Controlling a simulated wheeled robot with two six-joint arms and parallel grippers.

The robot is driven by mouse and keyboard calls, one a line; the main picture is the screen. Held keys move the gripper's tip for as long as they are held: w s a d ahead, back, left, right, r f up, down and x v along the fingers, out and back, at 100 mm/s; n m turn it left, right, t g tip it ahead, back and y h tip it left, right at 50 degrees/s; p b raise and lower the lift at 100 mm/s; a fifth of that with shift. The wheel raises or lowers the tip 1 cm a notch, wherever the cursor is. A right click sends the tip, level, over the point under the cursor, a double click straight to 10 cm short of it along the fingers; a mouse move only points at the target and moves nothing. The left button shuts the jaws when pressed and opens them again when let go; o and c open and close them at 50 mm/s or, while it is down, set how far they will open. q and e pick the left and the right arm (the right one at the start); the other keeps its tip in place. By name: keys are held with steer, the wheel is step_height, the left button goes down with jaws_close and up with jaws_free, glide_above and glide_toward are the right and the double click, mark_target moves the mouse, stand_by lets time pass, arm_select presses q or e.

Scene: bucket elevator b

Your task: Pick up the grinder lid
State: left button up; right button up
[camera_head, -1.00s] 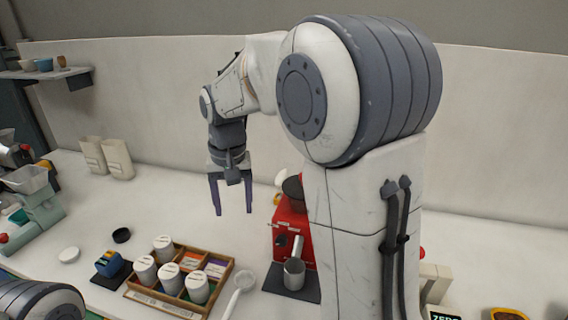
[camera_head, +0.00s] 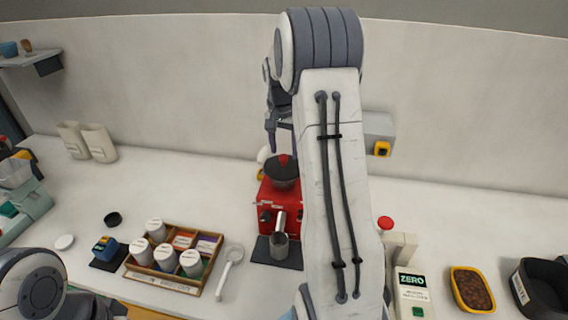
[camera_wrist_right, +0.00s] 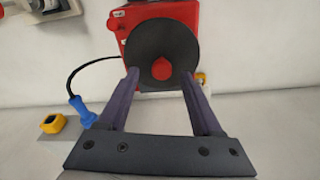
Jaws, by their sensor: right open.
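The red grinder (camera_head: 280,207) stands on the counter behind a dark mat with a metal cup. Its dark round lid (camera_head: 284,176) has a red knob (camera_head: 284,159) and sits on top. In the right wrist view the lid (camera_wrist_right: 160,35) is a dark disc with the red knob (camera_wrist_right: 162,68) near its lower middle. My right gripper (camera_wrist_right: 160,75) is open, its fingertips on either side of the knob in that picture; whether they touch it I cannot tell. In the head view it is partly hidden by my arm, above the grinder. My left gripper is out of view.
A wooden tray (camera_head: 158,284) with white canisters stands left, beside a white scoop (camera_head: 231,268). A scale marked ZERO (camera_head: 412,290) and a yellow bowl of beans (camera_head: 472,290) stand right. A grey box (camera_head: 379,126) is behind my arm.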

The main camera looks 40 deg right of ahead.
mark_target(283, 155)
steer(key=shift+w+d+f+p, duration=0.15)
steer(key=shift+f+p, duration=0.35)
steer(key=shift+f, duration=1.2)
jaws_close()
steer(key=shift+r, duration=0.1)
